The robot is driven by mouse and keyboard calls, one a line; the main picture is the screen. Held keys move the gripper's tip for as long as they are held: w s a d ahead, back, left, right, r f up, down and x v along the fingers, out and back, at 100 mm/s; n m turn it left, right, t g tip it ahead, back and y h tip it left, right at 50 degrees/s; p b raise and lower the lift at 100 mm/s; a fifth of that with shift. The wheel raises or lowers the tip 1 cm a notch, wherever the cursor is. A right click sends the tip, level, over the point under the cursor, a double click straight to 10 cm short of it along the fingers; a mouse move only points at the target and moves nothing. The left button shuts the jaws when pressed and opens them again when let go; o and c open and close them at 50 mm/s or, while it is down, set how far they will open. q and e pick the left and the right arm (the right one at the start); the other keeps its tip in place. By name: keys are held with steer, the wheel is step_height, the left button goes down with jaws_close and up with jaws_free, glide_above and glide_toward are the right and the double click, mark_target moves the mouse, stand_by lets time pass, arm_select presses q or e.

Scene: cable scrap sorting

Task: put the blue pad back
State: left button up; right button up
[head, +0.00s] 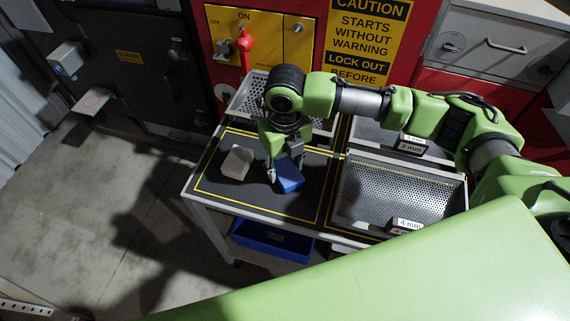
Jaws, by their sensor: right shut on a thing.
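The blue pad (289,176) is at the middle of the black mat (225,193) on the table. My right gripper (277,178) reaches down over the mat from the right arm and is shut on the blue pad. The fingers hide part of the pad's left side. I cannot tell whether the pad touches the mat or is held just above it. A grey-beige pad (237,162) lies on the mat to the left of the gripper, apart from it. My left gripper is not in view.
A perforated tray (398,190) labelled 4 mm stands right of the mat. Another, labelled 3 mm (411,147), is behind it, and a mesh tray (245,97) is at the back left. A blue bin (271,241) sits below the table. The mat's front left is clear.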

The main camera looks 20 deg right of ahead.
mark_target(285, 168)
steer(key=o, duration=1)
step_height(285, 168, up, 12)
steer(key=shift+r+b, duration=0.1)
steer(key=shift+b, duration=0.25)
